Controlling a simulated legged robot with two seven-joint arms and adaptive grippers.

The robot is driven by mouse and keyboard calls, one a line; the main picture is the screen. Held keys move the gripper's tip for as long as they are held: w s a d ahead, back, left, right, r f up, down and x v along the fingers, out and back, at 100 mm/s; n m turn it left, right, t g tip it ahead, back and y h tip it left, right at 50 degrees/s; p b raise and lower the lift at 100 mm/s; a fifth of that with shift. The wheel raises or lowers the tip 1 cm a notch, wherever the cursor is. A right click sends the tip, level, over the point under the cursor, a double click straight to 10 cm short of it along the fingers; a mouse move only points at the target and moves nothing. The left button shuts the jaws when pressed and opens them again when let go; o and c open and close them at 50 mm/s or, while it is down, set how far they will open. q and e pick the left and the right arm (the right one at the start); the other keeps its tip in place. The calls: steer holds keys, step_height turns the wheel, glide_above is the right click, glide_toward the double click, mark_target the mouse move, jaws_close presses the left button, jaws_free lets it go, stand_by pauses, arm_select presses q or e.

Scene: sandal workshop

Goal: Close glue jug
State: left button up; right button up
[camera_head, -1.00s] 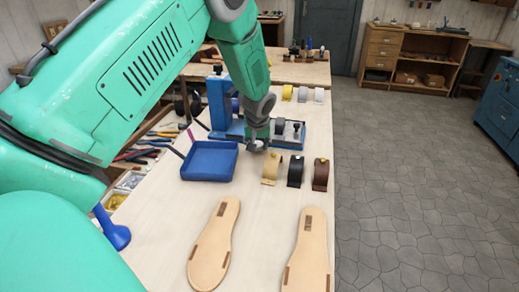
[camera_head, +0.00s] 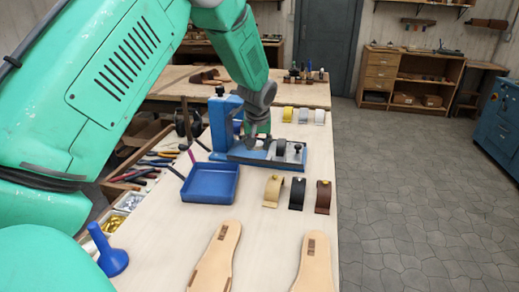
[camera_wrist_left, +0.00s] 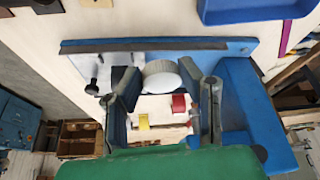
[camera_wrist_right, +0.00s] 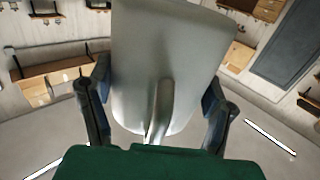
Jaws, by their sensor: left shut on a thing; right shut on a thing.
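My left gripper (camera_head: 257,142) is over the blue press-like fixture (camera_head: 228,130) on the bench in the head view. In the left wrist view it is shut on a white round cap with a ridged edge (camera_wrist_left: 162,80), held between its fingers. My right gripper (camera_wrist_right: 157,92) is outside the head view. In the right wrist view it is shut on a large pale grey vessel with a handle-like ridge (camera_wrist_right: 150,45), which appears to be the glue jug. Its mouth cannot be seen.
A blue tray (camera_head: 210,184), a blue funnel-like piece (camera_head: 110,258), curved straps (camera_head: 297,193) and two insoles (camera_head: 312,268) are on the bench (camera_head: 170,225). Tools lie along its left edge. Open floor (camera_head: 410,190) is to the right.

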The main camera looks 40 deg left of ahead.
steer(key=shift+a, duration=0.1)
steer(key=shift+d, duration=0.4)
steer(key=o, duration=0.5)
steer(key=shift+c, duration=0.2)
steer(key=c, duration=0.6)
steer(key=shift+a, duration=0.15)
steer(key=shift+c, duration=0.6)
steer(key=shift+a, duration=0.2)
